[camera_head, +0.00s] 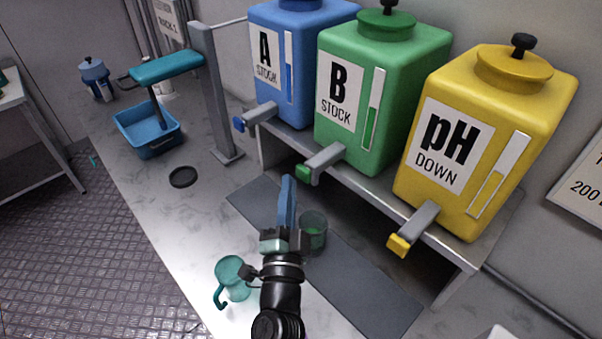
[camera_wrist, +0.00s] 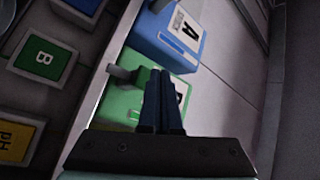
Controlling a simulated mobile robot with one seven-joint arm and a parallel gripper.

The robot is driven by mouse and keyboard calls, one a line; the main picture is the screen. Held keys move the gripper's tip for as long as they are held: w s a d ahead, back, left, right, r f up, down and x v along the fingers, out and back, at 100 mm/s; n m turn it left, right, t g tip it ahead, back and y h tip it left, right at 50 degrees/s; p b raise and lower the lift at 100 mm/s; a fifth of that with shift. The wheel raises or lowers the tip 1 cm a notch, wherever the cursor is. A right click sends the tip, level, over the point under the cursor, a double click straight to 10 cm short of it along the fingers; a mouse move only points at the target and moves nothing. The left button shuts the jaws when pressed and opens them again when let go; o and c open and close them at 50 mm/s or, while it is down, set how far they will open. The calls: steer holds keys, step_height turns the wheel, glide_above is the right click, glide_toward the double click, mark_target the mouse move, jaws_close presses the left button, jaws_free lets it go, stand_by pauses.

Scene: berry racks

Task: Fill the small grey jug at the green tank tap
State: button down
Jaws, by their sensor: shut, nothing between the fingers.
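The green tank (camera_head: 365,95), marked B STOCK, stands on a raised shelf between a blue and a yellow tank. Its grey tap (camera_head: 325,160) has a green end (camera_head: 303,173) pointing down to the left. A small greyish see-through jug (camera_head: 313,222) stands on the dark strip below this tap, partly hidden by my gripper; green shows inside it. My gripper (camera_head: 288,182) is shut and empty, its blue fingers just left of the tap's green end; I cannot tell whether they touch. In the wrist view the shut fingers (camera_wrist: 161,75) overlap the green tank (camera_wrist: 120,104).
A teal jug (camera_head: 232,272) stands left of my wrist. The blue tank (camera_head: 300,60) and yellow tank (camera_head: 480,130) have their own taps. A black disc (camera_head: 183,177) and a blue basin (camera_head: 143,139) are farther back. The counter between disc and teal jug is clear.

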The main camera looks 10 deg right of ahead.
steer(key=shift+w+d, duration=0.1)
steer(key=shift+d, duration=0.05)
steer(key=shift+w+d, duration=0.2)
stand_by(0.3)
steer(key=shift+w+d+b, duration=0.3)
steer(key=shift+d+b, duration=0.2)
stand_by(1.9)
steer(key=shift+s+a, duration=0.1)
steer(key=shift+a, duration=0.05)
stand_by(1.6)
steer(key=shift+s+a+p, duration=0.5)
steer(key=shift+a+p, duration=0.15)
steer(key=shift+a, duration=0.05)
